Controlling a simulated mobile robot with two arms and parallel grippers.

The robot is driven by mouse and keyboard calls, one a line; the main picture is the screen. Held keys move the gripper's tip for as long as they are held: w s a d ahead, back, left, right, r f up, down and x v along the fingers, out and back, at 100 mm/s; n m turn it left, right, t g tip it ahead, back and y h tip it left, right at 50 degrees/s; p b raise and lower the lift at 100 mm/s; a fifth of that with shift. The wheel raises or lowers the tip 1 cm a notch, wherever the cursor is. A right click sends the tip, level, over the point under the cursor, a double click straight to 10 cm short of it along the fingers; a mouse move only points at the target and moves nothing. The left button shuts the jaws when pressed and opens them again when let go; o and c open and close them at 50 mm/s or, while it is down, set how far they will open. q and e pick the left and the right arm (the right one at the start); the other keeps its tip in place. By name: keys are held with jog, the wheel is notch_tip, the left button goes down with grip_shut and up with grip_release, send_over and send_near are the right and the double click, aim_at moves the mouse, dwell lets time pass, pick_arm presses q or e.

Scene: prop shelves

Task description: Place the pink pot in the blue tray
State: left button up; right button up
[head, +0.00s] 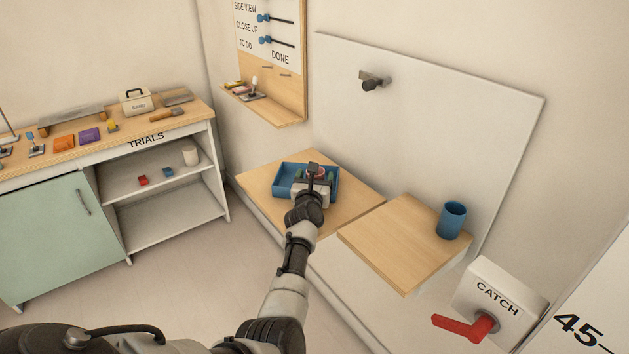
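The blue tray (279,190) sits on the left wooden shelf board. My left gripper (315,174) reaches over the right part of the tray, with its arm coming in from the lower left. A small pinkish round thing, likely the pink pot (321,172), shows at the fingertips, mostly hidden by the gripper. I cannot tell whether the fingers are closed on it or whether it touches the tray floor. My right gripper is out of view.
A blue cup (452,220) stands on the right wooden board (395,241), which is otherwise clear. A grey peg (374,81) sticks out of the wall panel above. A red-handled catch box (499,299) is at the lower right. A workbench (150,141) with tools stands left.

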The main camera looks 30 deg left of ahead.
pick_arm(q)
jog(key=shift+r, duration=0.3)
jog(key=p+v, duration=0.6)
jog(key=v, duration=0.4)
jog(key=shift+s+d+p, duration=0.15)
jog(key=shift+s+p, duration=0.1)
jog(key=shift+p, duration=0.05)
jog(key=shift+s+d+f, duration=0.15)
jog(key=shift+s+d, duration=0.1)
jog(key=shift+s, duration=0.4)
jog(key=shift+f, duration=0.1)
